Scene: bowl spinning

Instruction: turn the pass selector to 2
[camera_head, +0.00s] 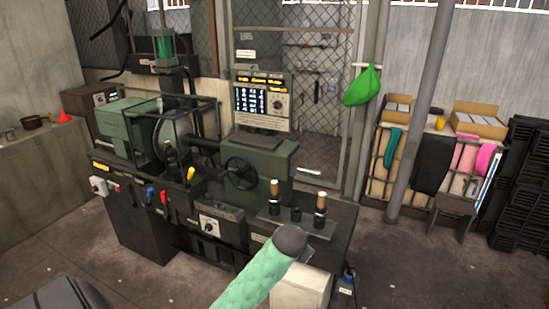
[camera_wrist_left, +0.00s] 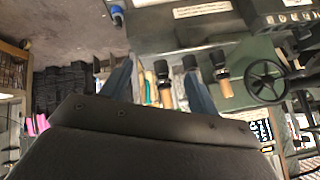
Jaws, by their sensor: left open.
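A dark machine (camera_head: 180,215) fills the middle of the head view. Two rotary knobs show on it: one on a white dial plate (camera_head: 209,225) on its front, and one on the display panel (camera_head: 277,104). The lettering is too small to tell which is the pass selector or where either points. My left arm, in a pale green sleeve, reaches in from the bottom; its gripper is mostly hidden behind the dark wrist in the head view. In the left wrist view the left gripper (camera_wrist_left: 160,78) has its two blue fingers apart, with nothing held. My right gripper is not in view.
Two wood-gripped handles (camera_head: 274,196) (camera_head: 320,208) stand on the machine's right end, close to my left wrist. A handwheel (camera_head: 240,173) is behind them. A blue lever (camera_head: 150,194) and a red one (camera_head: 164,198) stick out left of the front dial. Floor (camera_head: 420,270) is open at right.

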